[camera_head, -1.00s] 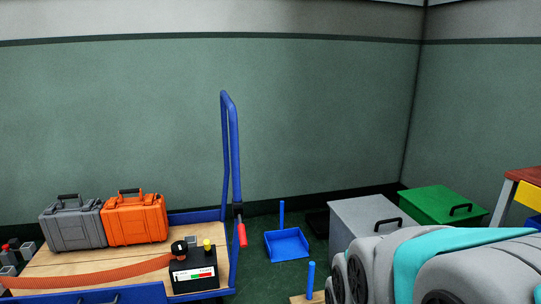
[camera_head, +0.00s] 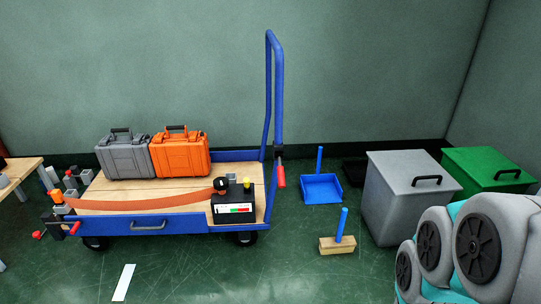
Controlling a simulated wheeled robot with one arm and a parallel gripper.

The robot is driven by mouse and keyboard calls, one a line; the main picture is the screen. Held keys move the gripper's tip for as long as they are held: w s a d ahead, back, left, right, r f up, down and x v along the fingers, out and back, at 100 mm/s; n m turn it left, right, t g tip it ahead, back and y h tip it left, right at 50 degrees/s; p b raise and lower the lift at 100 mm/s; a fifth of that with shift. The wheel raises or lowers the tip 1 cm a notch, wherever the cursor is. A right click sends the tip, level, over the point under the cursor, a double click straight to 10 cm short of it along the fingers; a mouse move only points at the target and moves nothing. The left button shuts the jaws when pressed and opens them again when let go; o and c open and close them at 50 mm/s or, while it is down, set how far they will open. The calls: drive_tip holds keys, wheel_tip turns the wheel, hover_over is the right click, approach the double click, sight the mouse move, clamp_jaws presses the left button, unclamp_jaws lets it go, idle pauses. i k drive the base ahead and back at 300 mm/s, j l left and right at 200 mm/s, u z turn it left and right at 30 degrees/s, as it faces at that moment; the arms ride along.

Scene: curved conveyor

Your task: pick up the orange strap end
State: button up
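A long orange strap (camera_head: 140,203) lies across the near part of the cart's wooden deck. Its right end meets a dark round piece (camera_head: 220,184) at the black box (camera_head: 233,206). Its left end reaches the cart's front left corner, by a small orange piece (camera_head: 57,196) and a red-handled part (camera_head: 74,229). I cannot tell whether the orange piece is joined to the strap. Links of my arm fill the lower right, well away from the strap. My gripper is out of view.
The blue-framed cart (camera_head: 180,223) carries a grey case (camera_head: 125,158) and an orange case (camera_head: 180,156). A blue dustpan (camera_head: 321,190), a brush (camera_head: 338,244), a grey bin (camera_head: 400,205) and a green bin (camera_head: 490,170) stand to the right.

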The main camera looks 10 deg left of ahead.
sight(56, 194)
drive_tip(key=u, duration=1.95)
drive_tip(key=i+j+u, duration=0.15)
drive_tip(key=i+u, duration=0.25)
drive_tip(key=i, duration=0.7)
drive_tip(key=i+l+u, duration=0.2)
drive_tip(key=i+u, duration=0.15)
drive_tip(key=i, duration=0.7)
